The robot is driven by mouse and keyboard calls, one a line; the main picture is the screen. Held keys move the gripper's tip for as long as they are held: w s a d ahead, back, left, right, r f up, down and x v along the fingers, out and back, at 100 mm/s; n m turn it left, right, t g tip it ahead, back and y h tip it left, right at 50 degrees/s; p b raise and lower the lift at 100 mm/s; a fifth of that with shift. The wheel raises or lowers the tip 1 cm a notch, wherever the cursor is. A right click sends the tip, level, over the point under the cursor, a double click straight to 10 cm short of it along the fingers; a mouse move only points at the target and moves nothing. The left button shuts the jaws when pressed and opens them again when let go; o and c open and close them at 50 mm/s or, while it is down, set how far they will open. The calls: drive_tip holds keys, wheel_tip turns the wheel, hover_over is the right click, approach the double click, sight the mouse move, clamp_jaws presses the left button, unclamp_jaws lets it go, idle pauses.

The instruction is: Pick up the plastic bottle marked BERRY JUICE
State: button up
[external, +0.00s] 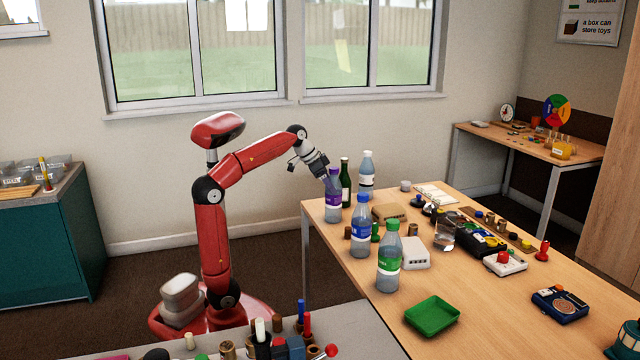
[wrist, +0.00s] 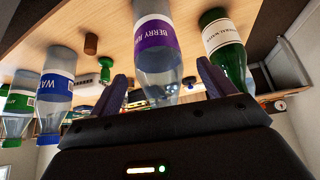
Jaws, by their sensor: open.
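The BERRY JUICE bottle (wrist: 157,38) is clear plastic with a purple label and fills the upper middle of the wrist view. In the external view the purple-labelled bottle (external: 333,208) stands upright near the left end of the wooden table. My gripper (wrist: 162,72) is open, with one dark finger showing on either side of the bottle's lower-pictured part in the wrist view. In the external view my gripper (external: 325,174) is at the height of the bottle's purple cap. Whether the fingers touch the bottle cannot be told.
A green glass bottle (external: 346,185) and a white-capped bottle (external: 366,175) stand close behind. A blue-labelled water bottle (external: 360,240) and a green-labelled bottle (external: 389,270) stand nearer the camera. A green tray (external: 432,315) and small items lie farther along the table.

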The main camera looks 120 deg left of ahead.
drive_tip(key=shift+x, duration=0.75)
drive_tip(key=c, duration=1.3)
drive_tip(key=shift+r, duration=0.1)
